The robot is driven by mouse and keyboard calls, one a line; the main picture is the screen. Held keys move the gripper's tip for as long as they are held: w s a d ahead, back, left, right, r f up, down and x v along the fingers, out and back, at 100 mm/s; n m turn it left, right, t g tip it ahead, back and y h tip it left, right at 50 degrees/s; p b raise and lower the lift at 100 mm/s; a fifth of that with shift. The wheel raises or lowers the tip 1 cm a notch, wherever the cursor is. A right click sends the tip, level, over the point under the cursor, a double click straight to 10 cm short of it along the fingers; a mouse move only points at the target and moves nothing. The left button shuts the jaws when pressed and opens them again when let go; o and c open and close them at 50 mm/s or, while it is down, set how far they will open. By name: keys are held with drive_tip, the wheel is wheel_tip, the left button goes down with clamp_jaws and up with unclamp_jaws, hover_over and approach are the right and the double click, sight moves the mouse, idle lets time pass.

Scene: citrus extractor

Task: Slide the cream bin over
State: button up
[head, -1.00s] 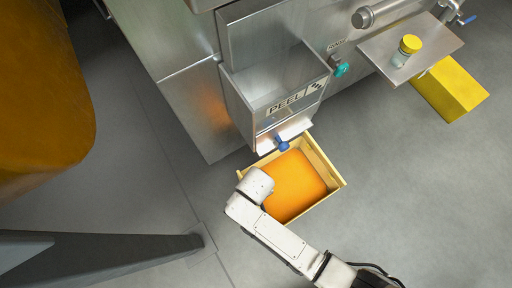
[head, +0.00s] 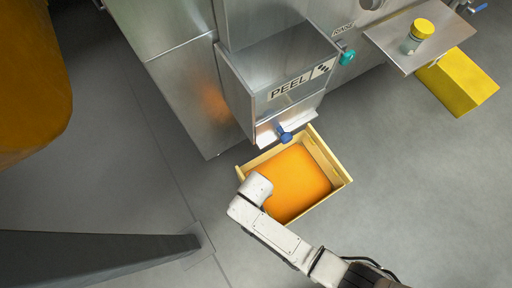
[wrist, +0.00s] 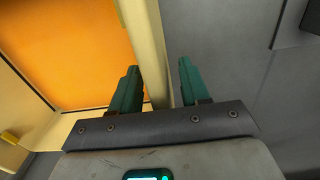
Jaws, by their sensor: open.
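The cream bin (head: 327,160) sits on the floor below the steel peel chute, with orange contents filling its inside. In the wrist view, its cream wall (wrist: 148,35) runs down from the top and passes between the finger lines. My gripper (wrist: 158,78) is open, with one green finger on the orange side of that wall and the other on the grey floor side. I cannot tell whether either finger touches the wall. In the head view, my white wrist covers the bin's lower left side and hides the fingers.
The peel chute (head: 285,85) with a blue knob (head: 284,135) overhangs the bin's back edge. A yellow box (head: 459,82) stands at right below a steel shelf (head: 392,45) holding a yellow-lidded jar (head: 420,35). Floor is clear right of the bin. A large orange-brown shape fills the upper left.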

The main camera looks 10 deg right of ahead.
clamp_jaws()
idle(0.3)
idle(1.1)
